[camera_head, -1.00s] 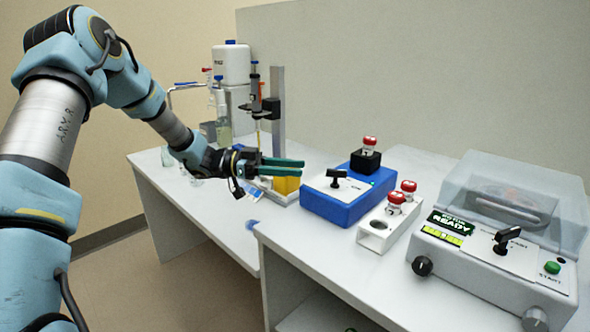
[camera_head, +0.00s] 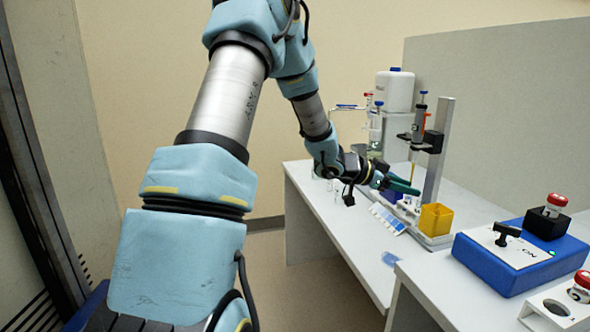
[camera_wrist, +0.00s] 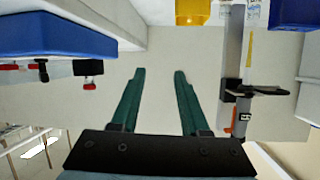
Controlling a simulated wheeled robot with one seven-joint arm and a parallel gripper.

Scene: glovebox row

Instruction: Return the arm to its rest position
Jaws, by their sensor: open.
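My gripper (camera_head: 402,186) has green fingers and is held above the far bench, beside the stand with the syringe-like dispenser. In the wrist view my gripper (camera_wrist: 158,75) shows its two fingers spread apart with nothing between them. The wrist picture looks upside down, with the bench items along its top edge. My arm reaches from the left of the head view over to the bench.
The dispenser stand (camera_head: 437,150) rises close to my gripper. A yellow box (camera_head: 436,219) stands just below and right of it. A blue device (camera_head: 519,261) with a black knob and a white rack (camera_head: 561,308) with a red-capped vial are on the near bench. Floor between benches is clear.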

